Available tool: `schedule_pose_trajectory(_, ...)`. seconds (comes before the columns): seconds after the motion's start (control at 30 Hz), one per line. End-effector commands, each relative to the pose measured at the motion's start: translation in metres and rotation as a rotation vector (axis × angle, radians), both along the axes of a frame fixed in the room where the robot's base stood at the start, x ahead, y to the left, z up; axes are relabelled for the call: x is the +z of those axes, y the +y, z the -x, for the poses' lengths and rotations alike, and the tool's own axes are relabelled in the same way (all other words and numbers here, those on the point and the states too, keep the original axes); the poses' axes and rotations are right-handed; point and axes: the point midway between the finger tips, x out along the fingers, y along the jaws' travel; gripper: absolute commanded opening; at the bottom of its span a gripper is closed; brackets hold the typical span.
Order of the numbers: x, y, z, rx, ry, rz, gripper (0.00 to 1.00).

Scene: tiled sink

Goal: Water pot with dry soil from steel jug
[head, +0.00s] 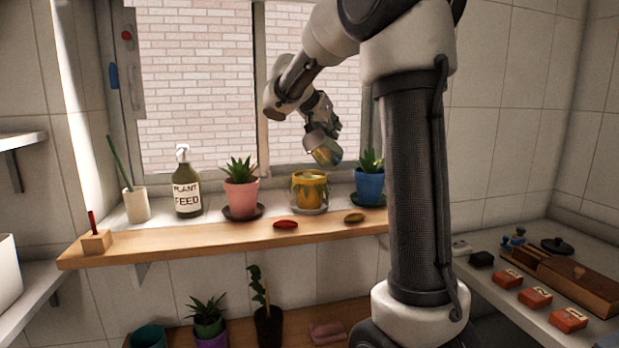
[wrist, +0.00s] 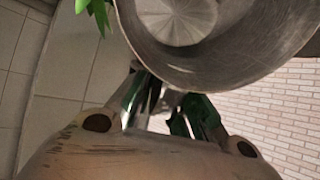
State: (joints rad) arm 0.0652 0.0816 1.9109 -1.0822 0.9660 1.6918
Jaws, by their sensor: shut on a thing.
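My gripper (head: 322,122) is shut on the steel jug (head: 325,152), above the sill near the window. The jug is tilted, apart from and above the yellow pot (head: 309,191), slightly to its right. In the wrist view the jug (wrist: 235,62) fills the top, with the gripper fingers (wrist: 170,112) below it. The yellow pot has a leaf pattern and stands on a saucer; no plant shows above its rim. A pink pot (head: 241,195) and a blue pot (head: 369,185) hold green plants. I cannot tell which soil is dry, and no water stream is visible.
Potted plants (head: 209,320) stand below. The window (head: 200,90) is close behind.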

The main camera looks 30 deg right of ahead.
Motion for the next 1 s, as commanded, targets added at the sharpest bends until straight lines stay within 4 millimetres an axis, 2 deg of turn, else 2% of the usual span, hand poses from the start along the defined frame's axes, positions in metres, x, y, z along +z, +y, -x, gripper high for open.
schedule_pose_trajectory(1.0, 0.0012, -0.0045, -0.0035, -0.001, -0.034, 0.085, 0.00)
